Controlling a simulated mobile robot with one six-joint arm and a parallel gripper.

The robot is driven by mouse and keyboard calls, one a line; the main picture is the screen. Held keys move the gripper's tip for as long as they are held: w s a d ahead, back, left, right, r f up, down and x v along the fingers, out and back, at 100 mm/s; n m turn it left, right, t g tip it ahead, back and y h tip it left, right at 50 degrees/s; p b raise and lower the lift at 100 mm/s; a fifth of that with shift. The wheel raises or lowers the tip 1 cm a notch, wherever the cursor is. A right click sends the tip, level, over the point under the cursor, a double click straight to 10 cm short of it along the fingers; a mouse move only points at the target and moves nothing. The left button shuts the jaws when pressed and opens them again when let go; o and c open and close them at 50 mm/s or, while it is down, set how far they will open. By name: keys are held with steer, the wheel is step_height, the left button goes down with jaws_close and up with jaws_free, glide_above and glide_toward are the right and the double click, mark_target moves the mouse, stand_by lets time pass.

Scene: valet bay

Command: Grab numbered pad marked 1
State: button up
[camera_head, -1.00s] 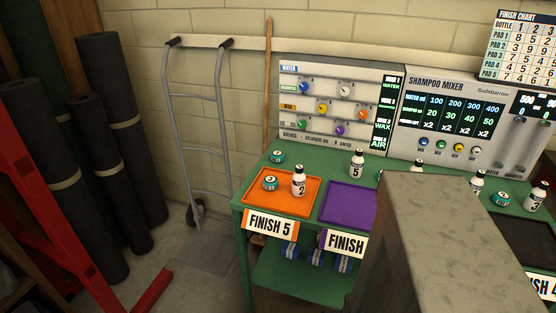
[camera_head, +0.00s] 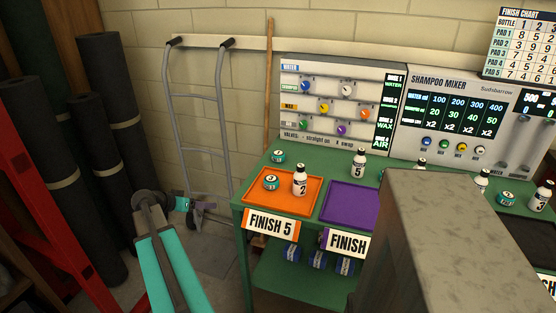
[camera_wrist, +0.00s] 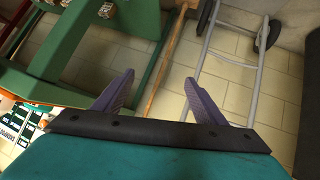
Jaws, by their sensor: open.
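Several small round teal pads stand on the green bench. One pad (camera_head: 277,156) stands behind the orange tray, one pad marked 3 (camera_head: 271,183) lies on that tray, and one pad (camera_head: 507,199) stands at the far right. I cannot read which is marked 1. My gripper (camera_head: 194,205) is left of the bench, in front of the hand truck, apart from all the pads. In the wrist view my gripper (camera_wrist: 161,88) is open and empty, with two purple fingers spread. No pad shows between them.
The orange tray (camera_head: 257,205) also holds a bottle marked 2 (camera_head: 300,181). A purple tray (camera_head: 350,202) and a bottle marked 5 (camera_head: 359,163) are to its right. A hand truck (camera_head: 224,110) leans on the wall. Dark rolls (camera_head: 50,140) stand at left.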

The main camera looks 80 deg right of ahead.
steer(key=s+d+r+m+g+h, duration=0.1)
steer(key=s+d+r+m+g, duration=0.15)
steer(key=s+d+r, duration=0.6)
steer(key=m+g+b, duration=0.1)
steer(key=m, duration=0.3)
glide_toward(275, 154)
steer(key=shift+n+v, duration=0.25)
steer(key=shift+v, duration=0.85)
steer(key=x, duration=0.7)
steer(key=shift+s+d+f+p, duration=0.15)
steer(key=shift+d+p, duration=0.15)
steer(key=shift+s+d+f, duration=0.15)
steer(key=shift+s+d, duration=0.15)
steer(key=shift+p+x, duration=0.55)
steer(key=shift+x, duration=2.1)
steer(key=shift+a, duration=0.1)
